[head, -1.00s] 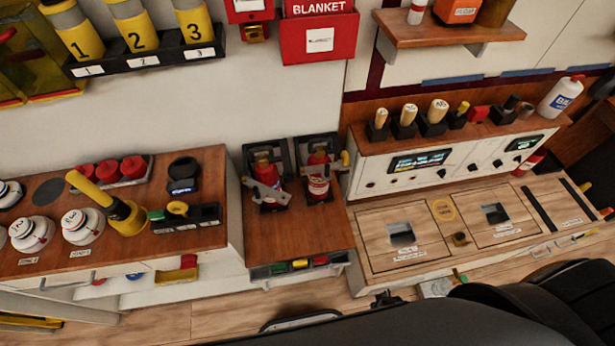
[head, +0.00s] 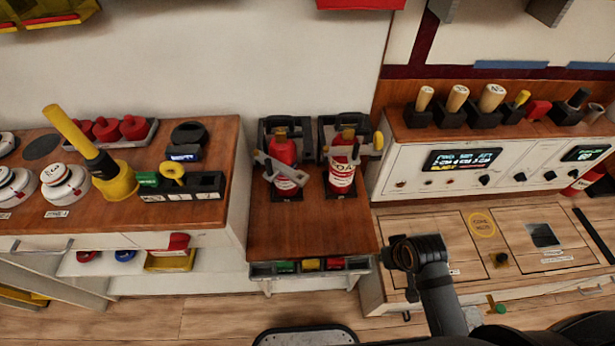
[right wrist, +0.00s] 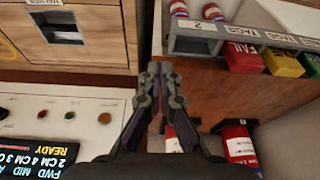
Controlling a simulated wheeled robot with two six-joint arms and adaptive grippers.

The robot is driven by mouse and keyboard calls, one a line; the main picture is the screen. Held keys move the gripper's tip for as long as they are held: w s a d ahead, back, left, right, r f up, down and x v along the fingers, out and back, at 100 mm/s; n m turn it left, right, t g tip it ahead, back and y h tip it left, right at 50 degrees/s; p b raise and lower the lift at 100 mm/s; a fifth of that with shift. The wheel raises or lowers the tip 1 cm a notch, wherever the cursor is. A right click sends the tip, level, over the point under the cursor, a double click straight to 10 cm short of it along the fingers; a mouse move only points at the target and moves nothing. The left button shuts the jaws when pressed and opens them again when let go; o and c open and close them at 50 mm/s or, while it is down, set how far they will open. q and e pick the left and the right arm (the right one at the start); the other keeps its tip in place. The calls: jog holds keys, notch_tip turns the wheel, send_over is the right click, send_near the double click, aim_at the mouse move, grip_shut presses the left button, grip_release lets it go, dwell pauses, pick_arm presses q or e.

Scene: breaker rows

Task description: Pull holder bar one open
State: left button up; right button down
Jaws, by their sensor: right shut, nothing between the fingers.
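Two red extinguishers stand upright in black holders on the small wooden counter, the left one (head: 284,152) and the right one (head: 342,178). A grey holder bar (head: 280,170) lies across the front of the left one. Another bar (head: 350,155) with a yellow end crosses the right one. I cannot read which bar is number one. My right wrist shows in the head view right of the counter, its fingers not clear there. In the right wrist view my right gripper (right wrist: 160,72) is shut and empty; the extinguishers (right wrist: 238,145) appear behind it, partly hidden by it.
A tag tray (head: 312,266) with green, yellow and red tags hangs on the counter's front edge; it also shows in the right wrist view (right wrist: 205,45). A white control panel (head: 400,170) stands to the right. A yellow-handled tool (head: 115,180) stands on the left counter.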

jog(key=w+a+r+y, duration=0.1)
jog(key=a+y, duration=0.1)
jog(key=a, duration=0.1)
jog(key=w+a+r+y, duration=0.1)
jog(key=a+y, duration=0.1)
jog(key=a, duration=0.1)
jog(key=w+a+r+y, duration=0.1)
jog(key=w+a+y, duration=0.1)
jog(key=a, duration=0.1)
jog(key=shift+a+r+b, duration=0.15)
jog(key=shift+a+b, duration=0.15)
jog(key=shift+a, duration=0.05)
jog(key=w+a+r+m+t+y, duration=0.35)
jog(key=w+r+m+y, duration=0.25)
jog(key=w+r+y, duration=0.65)
jog(key=h+p, duration=0.2)
jog(key=h, duration=0.1)
send_near(275, 165)
jog(key=w+a+f, duration=0.1)
jog(key=w+a, duration=0.2)
jog(key=w, duration=0.1)
pick_arm(q)
jog(key=shift+a+f, duration=0.2)
jog(key=shift+f, duration=0.1)
pick_arm(e)
jog(key=shift+y, duration=0.25)
